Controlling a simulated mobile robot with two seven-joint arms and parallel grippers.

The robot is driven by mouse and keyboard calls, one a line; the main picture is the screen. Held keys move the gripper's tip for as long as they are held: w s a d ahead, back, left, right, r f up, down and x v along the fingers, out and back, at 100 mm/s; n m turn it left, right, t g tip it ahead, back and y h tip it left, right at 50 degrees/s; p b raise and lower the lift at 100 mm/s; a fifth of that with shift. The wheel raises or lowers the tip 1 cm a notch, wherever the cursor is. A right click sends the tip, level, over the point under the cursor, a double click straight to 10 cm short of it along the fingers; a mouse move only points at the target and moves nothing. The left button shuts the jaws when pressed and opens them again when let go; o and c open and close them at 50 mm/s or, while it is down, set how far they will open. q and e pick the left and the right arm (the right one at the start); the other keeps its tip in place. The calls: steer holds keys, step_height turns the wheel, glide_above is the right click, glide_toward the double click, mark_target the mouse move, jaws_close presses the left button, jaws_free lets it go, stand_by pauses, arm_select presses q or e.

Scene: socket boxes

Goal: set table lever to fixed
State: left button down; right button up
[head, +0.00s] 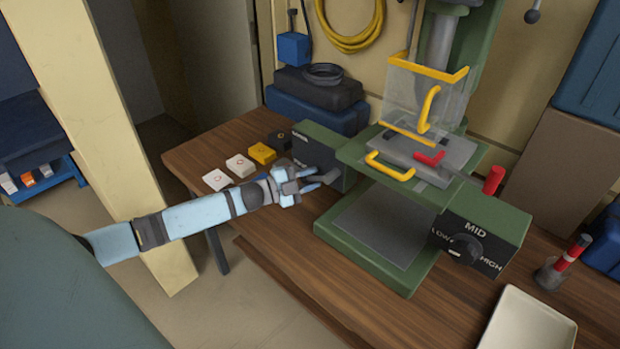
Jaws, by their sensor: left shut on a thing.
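My left gripper (322,181) reaches in from the left to the dark front panel of the green control box (318,137) on the machine's left side. Its fingers are shut on a small dark lever at that panel. The fingers cover most of the lever and part of the panel's lettering, so its setting cannot be read. The green machine (408,275) stands on the wooden table, with a raised work table (359,153) that carries a yellow handle (390,167) and a red handle (430,158). My right gripper is out of view.
The right control box (507,222) has a dial marked LOW, MID and HIGH. A red-topped lever (494,180) stands behind it. A pale tray (527,322) is at front right.

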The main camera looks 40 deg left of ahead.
arm_select(q)
steer(key=c, duration=1.1)
jaws_free()
steer(key=shift+c, duration=0.2)
steer(key=v, duration=1.3)
steer(key=shift+s+a+b, duration=0.15)
steer(key=shift+s+b, duration=0.2)
steer(key=shift+b, duration=0.1)
steer(key=s+d+f+n+y+p, duration=0.1)
steer(key=d, duration=0.1)
steer(key=s+d+f+n+y+p, duration=0.1)
steer(key=d+n, duration=0.1)
steer(key=s+d+f+n+y+p, duration=0.1)
steer(key=d+f, duration=0.1)
steer(key=shift+s+n, duration=0.15)
steer(key=shift+n, duration=0.25)
steer(key=s+d+f+n+g+y+p, duration=0.1)
steer(key=s+d+n+p, duration=0.3)
steer(key=d, duration=0.7)
steer(key=s+d+f+n+g+y+p, duration=0.2)
steer(key=s+d+n, duration=0.4)
steer(key=d, duration=0.6)
steer(key=shift+s+g+y+p, duration=0.4)
steer(key=shift+s+g+p, duration=0.45)
steer(key=shift+s+g, duration=0.2)
